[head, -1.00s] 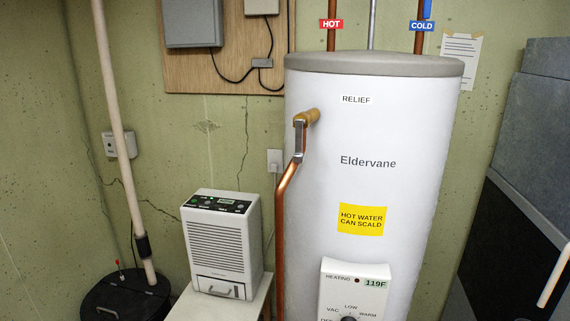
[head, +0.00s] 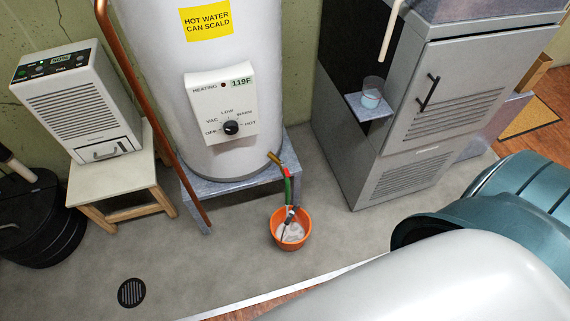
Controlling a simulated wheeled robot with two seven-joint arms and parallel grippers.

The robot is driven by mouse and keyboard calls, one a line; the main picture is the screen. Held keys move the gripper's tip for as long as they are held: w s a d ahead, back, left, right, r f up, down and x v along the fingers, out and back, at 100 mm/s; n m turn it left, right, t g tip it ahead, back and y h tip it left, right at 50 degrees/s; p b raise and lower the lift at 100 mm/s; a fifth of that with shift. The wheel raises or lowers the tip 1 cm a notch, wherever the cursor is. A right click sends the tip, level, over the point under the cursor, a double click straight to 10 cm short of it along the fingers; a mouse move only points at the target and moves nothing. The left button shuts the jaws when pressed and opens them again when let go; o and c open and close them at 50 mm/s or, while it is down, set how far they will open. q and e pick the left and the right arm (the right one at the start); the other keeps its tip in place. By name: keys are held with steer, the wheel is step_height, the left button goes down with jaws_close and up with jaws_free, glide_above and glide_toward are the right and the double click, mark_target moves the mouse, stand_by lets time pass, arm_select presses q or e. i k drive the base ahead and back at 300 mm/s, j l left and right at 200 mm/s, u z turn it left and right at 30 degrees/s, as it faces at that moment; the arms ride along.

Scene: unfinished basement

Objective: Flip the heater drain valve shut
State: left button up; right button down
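The white water heater (head: 165,70) stands on a grey metal stand (head: 240,178). Its brass drain valve (head: 274,158) sticks out low at the right front of the tank. A small red part (head: 286,172), apparently the valve's lever, sits at its outer end. Its exact angle is too small to tell. A green hose piece (head: 288,190) hangs below it toward an orange bucket (head: 277,232) on the floor. The bucket holds something whitish, and a dark and pale piece stands in it. Neither of my grippers shows in the head view.
A grey furnace cabinet (head: 420,110) stands right of the heater, with a glass (head: 371,92) on its side shelf. A dehumidifier (head: 80,105) sits on a stool (head: 112,175) at left. A floor drain (head: 131,293) lies in front. Concrete floor around the bucket is mostly clear.

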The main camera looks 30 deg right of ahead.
mark_target(286, 169)
steer(key=k+j+z, duration=0.1)
steer(key=z, duration=0.85)
steer(key=k+l, duration=0.05)
